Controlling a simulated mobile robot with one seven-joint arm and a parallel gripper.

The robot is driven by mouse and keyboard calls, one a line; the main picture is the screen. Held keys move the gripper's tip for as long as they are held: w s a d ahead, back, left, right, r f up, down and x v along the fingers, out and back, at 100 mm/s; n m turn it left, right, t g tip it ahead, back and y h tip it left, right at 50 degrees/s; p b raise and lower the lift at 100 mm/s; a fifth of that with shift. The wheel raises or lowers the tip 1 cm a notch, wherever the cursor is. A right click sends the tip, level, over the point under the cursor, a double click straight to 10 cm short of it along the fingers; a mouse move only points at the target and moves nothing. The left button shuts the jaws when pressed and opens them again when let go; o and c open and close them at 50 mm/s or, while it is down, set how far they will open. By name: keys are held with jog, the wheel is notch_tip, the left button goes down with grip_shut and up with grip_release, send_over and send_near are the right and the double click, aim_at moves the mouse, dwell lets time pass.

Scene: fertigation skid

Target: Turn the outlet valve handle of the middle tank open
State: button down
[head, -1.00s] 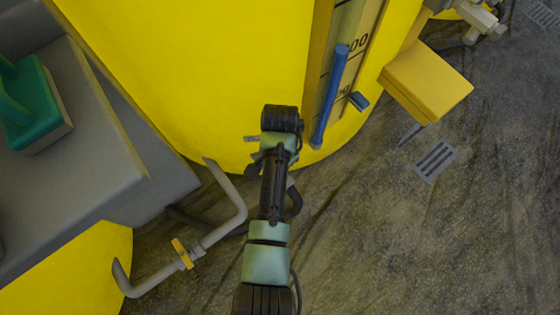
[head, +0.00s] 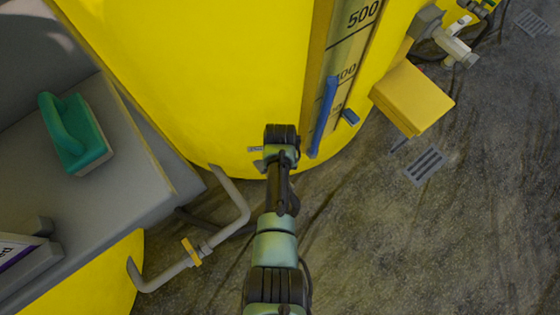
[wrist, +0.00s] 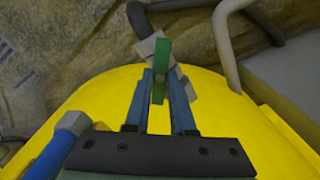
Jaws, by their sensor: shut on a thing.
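The large yellow tank (head: 225,75) fills the upper middle of the head view, and its wall also shows in the wrist view (wrist: 215,105). In the wrist view a green valve handle (wrist: 161,62) stands in front of a grey valve body (wrist: 150,46) beside the tank. My gripper (wrist: 161,80) has its two blue fingers shut on the green handle, one on each side. In the head view my arm reaches to the tank's lower edge and hides the gripper and handle.
A grey pipe with a yellow handle (head: 191,252) runs left of my arm. A grey platform (head: 125,170) carries a teal brush (head: 85,140). A blue bar (head: 324,115) lies along the tank's scale. A yellow box (head: 412,98) is to the right. The floor at right is open around a drain grate (head: 425,165).

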jog(key=n+p, duration=0.1)
jog(key=n, duration=0.5)
jog(key=shift+n+p, duration=0.3)
jog(key=shift+n, duration=0.1)
dwell(0.4)
jog(key=c, duration=0.8)
grip_release()
jog(key=shift+o, duration=0.2)
jog(key=shift+r, duration=0.1)
notch_tip(320, 180, up, 13)
jog(key=p, duration=0.8)
